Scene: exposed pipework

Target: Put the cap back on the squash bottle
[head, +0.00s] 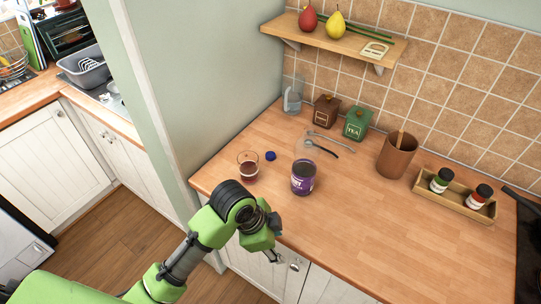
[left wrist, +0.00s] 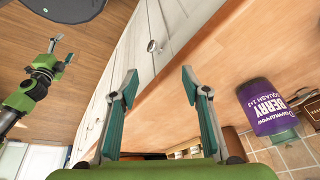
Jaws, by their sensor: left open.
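The squash bottle (head: 303,178) has a purple label and stands upright near the counter's front edge; its clear upper part is hard to make out. It also shows in the left wrist view (left wrist: 265,108), at the right. A small dark blue cap (head: 270,156) lies on the counter to the left of the bottle, beside a glass. My left gripper (head: 274,240) is in front of the counter edge, nearer than the bottle and apart from it. Its fingers (left wrist: 160,82) are spread with nothing between them. My right gripper (left wrist: 62,48) shows small in the left wrist view, away from the counter.
A glass of dark red drink (head: 248,168) stands left of the cap. Cutlery (head: 322,143) lies behind the bottle. Brown (head: 326,110) and green (head: 357,123) canisters, a brown pot (head: 397,155) and a wooden tray (head: 453,201) with jars stand further back. The front right counter is clear.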

